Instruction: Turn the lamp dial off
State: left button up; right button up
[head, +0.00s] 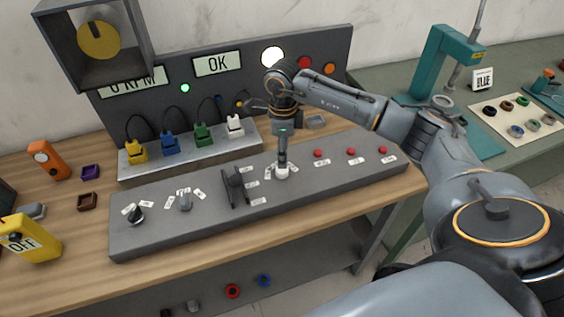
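The grey control panel (215,222) lies along the front of the bench. It carries a dark pointed dial (135,214), a grey dial (185,202), a black lever (235,183) in a bracket, and a pale round control (282,172) with a dark upright part. Small labels surround these controls, too small to read, so I cannot tell which is the lamp dial. A round white lamp (272,57) glows on the back board. My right gripper (284,143) points down at the pale control; its fingers cannot be made out clearly. My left gripper is out of view.
Red buttons (351,152) line the panel's right part. Yellow, blue, green and white plugs (203,134) stand on a raised block behind it. A yellow meter reading OFF (30,240) and an orange device (47,160) are at the left. A teal press (440,65) stands at right.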

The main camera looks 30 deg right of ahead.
aim_at(282, 172)
jog(key=f, duration=0.3)
jog(key=shift+w+f+p, duration=0.2)
jog(key=shift+f+p, duration=0.1)
jog(key=shift+p, duration=0.1)
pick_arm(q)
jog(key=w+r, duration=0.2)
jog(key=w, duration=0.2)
pick_arm(e)
notch_tip(282, 172, down, 3)
jog(key=shift+r+p, duration=0.15)
jog(key=shift+p, duration=0.2)
jog(key=shift+f, duration=0.3)
jog(key=c, duration=1.1)
jog(key=shift+f+n+b, duration=0.1)
jog(key=shift+n+b, duration=0.3)
jog(key=shift+b, duration=0.25)
jog(key=shift+c, duration=0.2)
jog(key=n+b, duration=0.5)
jog(key=b, duration=0.1)
jog(key=shift+f, duration=0.1)
pick_arm(q)
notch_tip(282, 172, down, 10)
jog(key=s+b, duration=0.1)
jog(key=b, duration=0.2)
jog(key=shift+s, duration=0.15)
pick_arm(e)
jog(key=shift+r+n, duration=0.2)
jog(key=shift+n, duration=1.4)
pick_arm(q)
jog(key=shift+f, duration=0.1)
